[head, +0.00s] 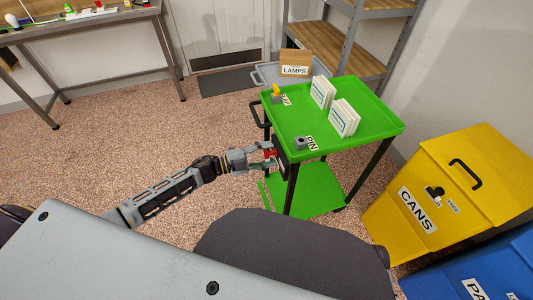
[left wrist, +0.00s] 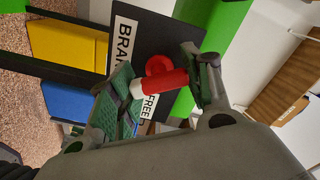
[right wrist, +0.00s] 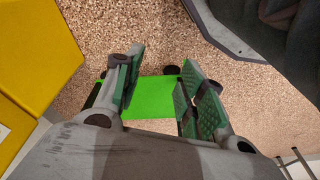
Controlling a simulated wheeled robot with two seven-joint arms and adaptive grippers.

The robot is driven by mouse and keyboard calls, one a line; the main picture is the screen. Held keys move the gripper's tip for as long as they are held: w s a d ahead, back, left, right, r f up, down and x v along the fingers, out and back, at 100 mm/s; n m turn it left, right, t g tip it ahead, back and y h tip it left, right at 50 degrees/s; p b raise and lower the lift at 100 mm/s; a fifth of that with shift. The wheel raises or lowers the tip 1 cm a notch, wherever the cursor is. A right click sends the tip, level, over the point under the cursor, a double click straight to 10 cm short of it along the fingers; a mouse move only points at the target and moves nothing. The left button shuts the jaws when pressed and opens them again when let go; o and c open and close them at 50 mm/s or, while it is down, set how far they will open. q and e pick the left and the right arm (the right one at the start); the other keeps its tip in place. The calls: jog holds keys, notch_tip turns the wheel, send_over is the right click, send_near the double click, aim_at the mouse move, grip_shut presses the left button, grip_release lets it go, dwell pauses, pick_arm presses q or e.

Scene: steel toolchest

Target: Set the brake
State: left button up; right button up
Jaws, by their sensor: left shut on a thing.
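The green cart (head: 350,140) stands right of centre in the head view. A dark plate (head: 281,151) on its near left side carries the red brake lever (head: 269,153). In the left wrist view the lever (left wrist: 165,82) has a red round hub and a pale end. The plate (left wrist: 175,38) has white labels, one partly covered, one reading "FREE". My left gripper (head: 268,157) is shut on the lever, its pads (left wrist: 165,90) on either side. My right gripper (right wrist: 158,75) is open and empty in the right wrist view, above the cart's green lower shelf (right wrist: 150,108).
On the cart top are a yellow-topped grey piece (head: 276,93), a grey block (head: 300,143) by the "PIN" label, and white packs (head: 345,118). A yellow "CANS" bin (head: 450,190) and blue bin (head: 490,275) stand right. Open floor (head: 130,130) lies left.

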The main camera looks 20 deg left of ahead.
pick_arm(q)
jog(key=m, duration=0.3)
jog(key=shift+f, duration=0.1)
jog(key=m, duration=0.2)
jog(key=shift+m+b, duration=0.35)
jog(key=shift+m, duration=0.35)
pick_arm(e)
jog(key=shift+w+a+r, duration=0.15)
jog(key=shift+r, duration=0.55)
jog(key=shift+s+f, duration=0.1)
jog(key=shift+s, duration=0.1)
pick_arm(q)
jog(key=o, duration=0.8)
jog(key=shift+c, duration=0.2)
jog(key=shift+o, duration=1.4)
pick_arm(e)
jog(key=shift+w+r, duration=0.2)
jog(key=shift+w, duration=0.25)
